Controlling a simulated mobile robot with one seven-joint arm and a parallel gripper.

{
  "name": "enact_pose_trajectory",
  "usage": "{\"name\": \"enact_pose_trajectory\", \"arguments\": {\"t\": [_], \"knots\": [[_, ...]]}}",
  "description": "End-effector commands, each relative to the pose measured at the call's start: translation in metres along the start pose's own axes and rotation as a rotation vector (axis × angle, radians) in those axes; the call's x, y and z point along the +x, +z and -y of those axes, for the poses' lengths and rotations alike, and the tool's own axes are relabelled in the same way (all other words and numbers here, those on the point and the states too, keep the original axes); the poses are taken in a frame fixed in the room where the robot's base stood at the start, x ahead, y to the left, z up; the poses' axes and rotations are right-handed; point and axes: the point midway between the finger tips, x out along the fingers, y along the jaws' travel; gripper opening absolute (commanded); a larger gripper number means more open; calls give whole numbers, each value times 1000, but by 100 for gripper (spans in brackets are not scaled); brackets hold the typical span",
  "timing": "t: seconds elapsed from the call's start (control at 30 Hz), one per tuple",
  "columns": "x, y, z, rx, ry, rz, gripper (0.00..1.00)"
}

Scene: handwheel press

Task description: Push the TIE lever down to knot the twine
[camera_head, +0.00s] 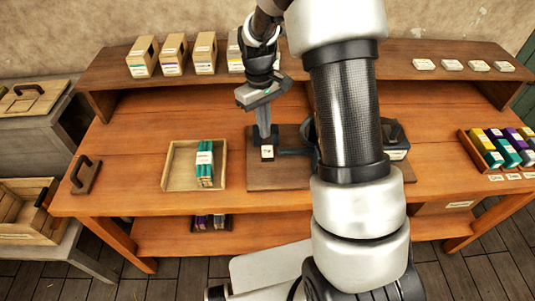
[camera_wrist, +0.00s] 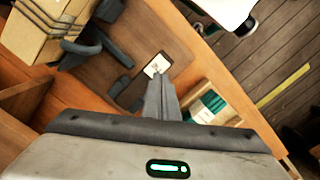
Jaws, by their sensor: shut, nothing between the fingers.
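A small dark block with a white label (camera_head: 267,152) stands at the left end of the press's brown base board (camera_head: 262,178); its print is too small to read, so I cannot tell whether it is the TIE lever. It also shows in the wrist view (camera_wrist: 157,65). My gripper (camera_head: 264,138) is shut and empty, fingers pointing down just at or above this block; I cannot tell whether they touch. The wrist view shows a tan package (camera_wrist: 48,28) with dark bands beside dark metal press parts (camera_wrist: 88,45). My arm hides the middle of the press in the head view.
A wooden tray (camera_head: 180,183) with teal bundles (camera_head: 204,165) lies left of the press. Several labelled boxes (camera_head: 173,54) stand on the back shelf. A rack (camera_head: 473,160) of coloured blocks is at the right. Bare bench top lies between tray and base board.

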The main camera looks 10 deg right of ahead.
Motion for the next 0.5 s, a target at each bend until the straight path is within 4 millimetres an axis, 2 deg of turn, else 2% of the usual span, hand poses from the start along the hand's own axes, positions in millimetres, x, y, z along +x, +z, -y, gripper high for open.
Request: {"name": "enact_pose_trajectory", "arguments": {"t": [0.5], "knots": [[62, 0, 0, 0, 0, 1, 0]]}}
